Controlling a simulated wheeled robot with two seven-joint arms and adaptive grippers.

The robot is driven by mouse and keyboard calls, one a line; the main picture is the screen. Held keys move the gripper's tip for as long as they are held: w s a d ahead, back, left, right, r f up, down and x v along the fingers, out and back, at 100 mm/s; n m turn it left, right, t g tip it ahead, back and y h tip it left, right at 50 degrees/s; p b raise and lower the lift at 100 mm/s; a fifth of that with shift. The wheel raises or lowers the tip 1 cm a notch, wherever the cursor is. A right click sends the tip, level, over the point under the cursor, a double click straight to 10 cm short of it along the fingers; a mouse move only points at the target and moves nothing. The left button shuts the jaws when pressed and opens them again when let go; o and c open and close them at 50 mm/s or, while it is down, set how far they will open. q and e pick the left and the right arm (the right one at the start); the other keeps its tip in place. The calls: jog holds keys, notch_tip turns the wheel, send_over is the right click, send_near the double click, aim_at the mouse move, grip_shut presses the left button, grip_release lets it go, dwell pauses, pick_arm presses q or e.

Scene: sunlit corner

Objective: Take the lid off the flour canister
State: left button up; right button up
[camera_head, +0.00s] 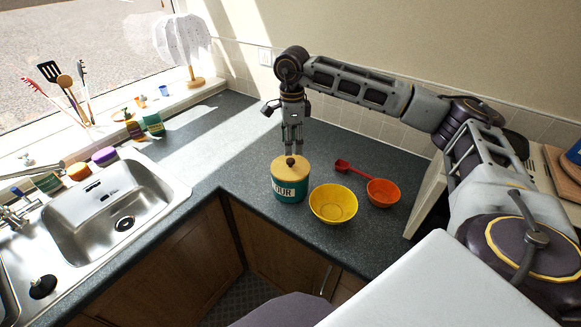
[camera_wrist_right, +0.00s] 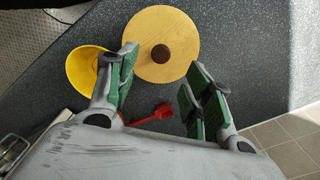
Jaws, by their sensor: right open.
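The flour canister (camera_head: 290,190) is teal with a white label and stands upright on the dark worktop. Its round wooden lid (camera_head: 290,166) with a dark knob sits on top; the lid (camera_wrist_right: 175,30) and its brown knob (camera_wrist_right: 161,53) show from above in the right wrist view. My right gripper (camera_head: 292,143) points down just behind and above the canister. In the wrist view the right gripper (camera_wrist_right: 163,88) has its green-padded fingers apart and empty, with the lid beyond the fingertips. My left gripper is not in view.
A yellow bowl (camera_head: 333,204) stands close beside the canister on its right. An orange bowl (camera_head: 383,193) and a red scoop (camera_head: 350,167) lie farther right. The sink (camera_head: 100,205) is at left. Worktop behind the canister is clear.

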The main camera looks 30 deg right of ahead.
aim_at(291, 160)
jog(key=shift+f, duration=0.65)
jog(key=shift+a+f+p, duration=0.1)
jog(key=shift+f+p, duration=0.35)
jog(key=shift+f, duration=0.4)
jog(key=shift+w+f+p, duration=0.1)
jog(key=shift+f+p, duration=0.3)
jog(key=shift+f, duration=1.4)
jog(key=shift+a, duration=0.1)
grip_shut()
